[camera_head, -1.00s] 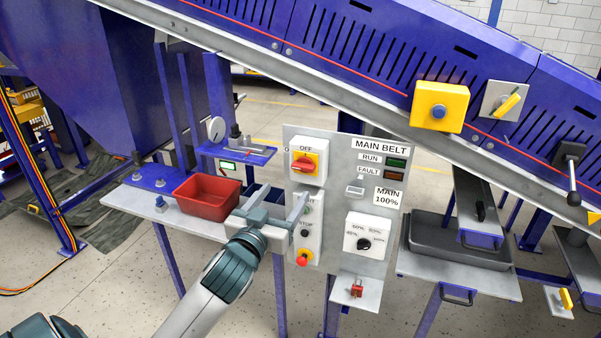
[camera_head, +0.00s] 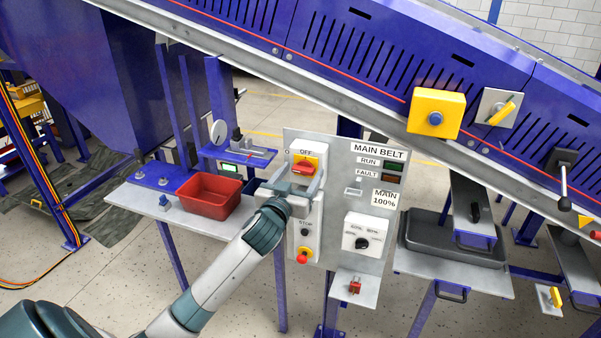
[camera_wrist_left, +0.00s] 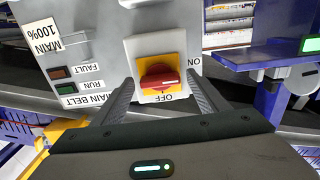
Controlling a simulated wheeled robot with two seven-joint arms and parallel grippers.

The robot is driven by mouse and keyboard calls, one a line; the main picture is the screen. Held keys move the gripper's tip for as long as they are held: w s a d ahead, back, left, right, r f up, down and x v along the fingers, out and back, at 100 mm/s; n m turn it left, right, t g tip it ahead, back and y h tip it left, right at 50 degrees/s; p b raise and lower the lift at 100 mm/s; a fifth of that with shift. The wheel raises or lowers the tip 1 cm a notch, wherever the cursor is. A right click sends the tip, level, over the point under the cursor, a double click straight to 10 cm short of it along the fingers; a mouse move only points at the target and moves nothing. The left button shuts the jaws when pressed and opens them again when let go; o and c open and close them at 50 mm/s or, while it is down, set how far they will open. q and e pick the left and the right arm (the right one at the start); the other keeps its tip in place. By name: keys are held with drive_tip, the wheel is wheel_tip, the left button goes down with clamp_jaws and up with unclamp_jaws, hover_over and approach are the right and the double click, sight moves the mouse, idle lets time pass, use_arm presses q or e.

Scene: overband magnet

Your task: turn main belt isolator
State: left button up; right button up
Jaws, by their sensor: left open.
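The main belt isolator (camera_head: 304,166) is a red rotary handle on a yellow plate on a grey box, under the label OFF, at the upper left of the main belt panel (camera_head: 343,205). In the left wrist view the red handle (camera_wrist_left: 159,77) lies crosswise between the two fingers. In the head view it is slightly tilted. My left gripper (camera_head: 299,177) is open, its fingers on either side of the isolator's box and pointing at the panel. I cannot tell whether the fingers touch anything. My right gripper is not in view.
Below the isolator are a STOP button and a red emergency button (camera_head: 302,258). A speed dial (camera_head: 362,243) and a small shelf with a red padlock (camera_head: 355,286) are lower right. A red bin (camera_head: 209,196) stands on the table at left. The conveyor slopes overhead.

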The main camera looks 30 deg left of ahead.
use_arm(q)
drive_tip(key=c, duration=1.1)
drive_tip(key=shift+o, duration=0.2)
